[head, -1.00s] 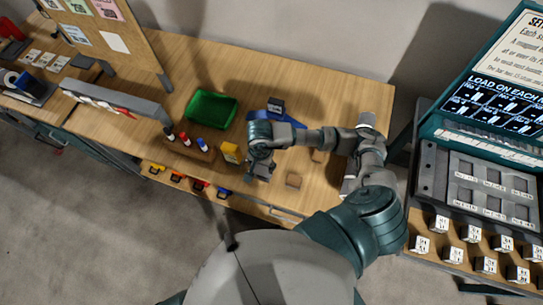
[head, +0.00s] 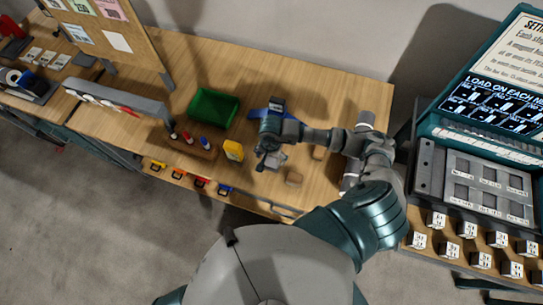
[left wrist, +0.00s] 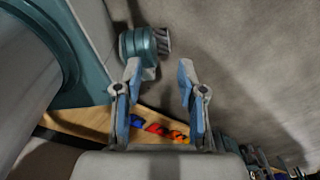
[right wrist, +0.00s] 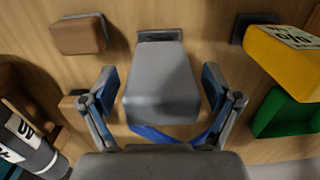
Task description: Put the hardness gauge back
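A grey, smooth block-shaped thing (right wrist: 160,85), likely the hardness gauge, stands between the fingers of my right gripper (right wrist: 158,76) in the right wrist view. The fingers are spread, with a gap on each side of it. In the head view my right gripper (head: 268,154) is low over the bench, and the grey thing (head: 278,159) is partly hidden by it. A blue stand (head: 262,113) with a dark block lies just behind; it shows in part in the right wrist view (right wrist: 165,137). My left gripper (left wrist: 159,70) is open and empty, away from the bench.
A yellow labelled box (head: 233,150) stands left of my right gripper, with a green bin (head: 213,108) behind it. Small wooden blocks (head: 294,178) lie close on the right. A dark labelled cylinder (right wrist: 32,148) shows in the right wrist view. A weight-setting station (head: 485,180) is at right.

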